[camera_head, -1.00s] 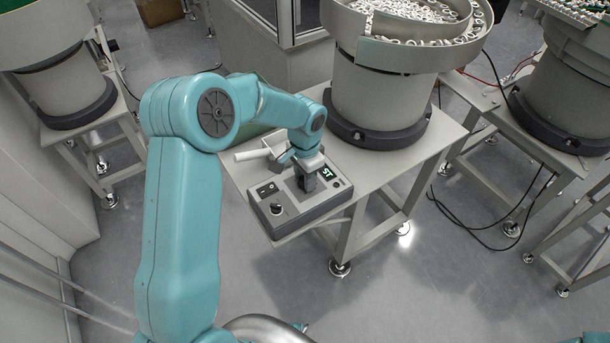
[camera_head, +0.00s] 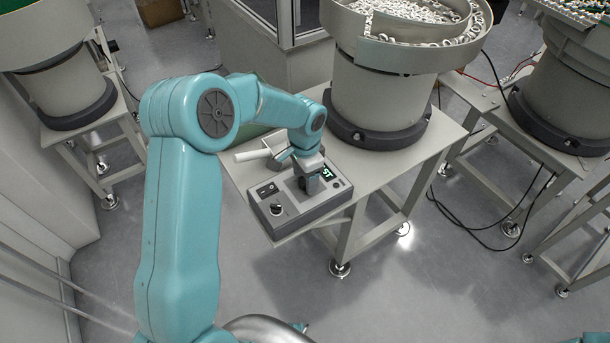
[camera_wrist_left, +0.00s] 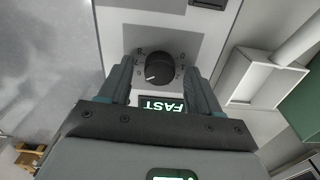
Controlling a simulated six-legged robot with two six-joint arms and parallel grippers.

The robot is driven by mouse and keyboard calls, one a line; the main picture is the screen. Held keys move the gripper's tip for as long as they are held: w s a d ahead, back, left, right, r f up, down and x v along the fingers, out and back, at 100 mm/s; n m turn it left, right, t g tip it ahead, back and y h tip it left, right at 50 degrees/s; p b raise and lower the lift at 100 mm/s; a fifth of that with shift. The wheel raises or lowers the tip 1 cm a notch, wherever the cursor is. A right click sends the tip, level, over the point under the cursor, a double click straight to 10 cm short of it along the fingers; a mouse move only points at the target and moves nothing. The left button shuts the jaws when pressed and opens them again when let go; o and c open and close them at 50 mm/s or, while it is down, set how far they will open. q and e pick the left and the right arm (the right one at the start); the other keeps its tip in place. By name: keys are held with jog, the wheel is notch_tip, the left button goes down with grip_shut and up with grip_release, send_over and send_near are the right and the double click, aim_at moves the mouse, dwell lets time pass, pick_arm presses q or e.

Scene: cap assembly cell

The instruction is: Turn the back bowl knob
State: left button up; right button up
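The control box (camera_head: 325,204) is a grey panel at the front of the table. A black round knob with a white pointer line (camera_wrist_left: 160,69) shows in the left wrist view, with scale marks around it and a green-lit "FAST" display (camera_wrist_left: 163,104) beside it. My left gripper (camera_head: 309,187) points down over the box and hides this knob in the head view. In the wrist view its two fingers are apart, one on each side of the knob, with gaps visible. A second black knob (camera_head: 277,209) sits at the box's front left. My right gripper is not in view.
A rocker switch (camera_head: 267,190) is on the box. A feeder bowl (camera_head: 398,52) with white parts stands behind it on the table (camera_head: 431,150). A white bar-like part (camera_head: 253,155) lies left of my gripper. Other feeders stand at left and right.

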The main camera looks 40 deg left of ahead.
aim_at(304, 180)
pick_arm(q)
notch_tip(304, 180, up, 16)
jog(key=shift+r, duration=0.15)
dwell(0.3)
jog(key=shift+s, duration=0.15)
dwell(0.5)
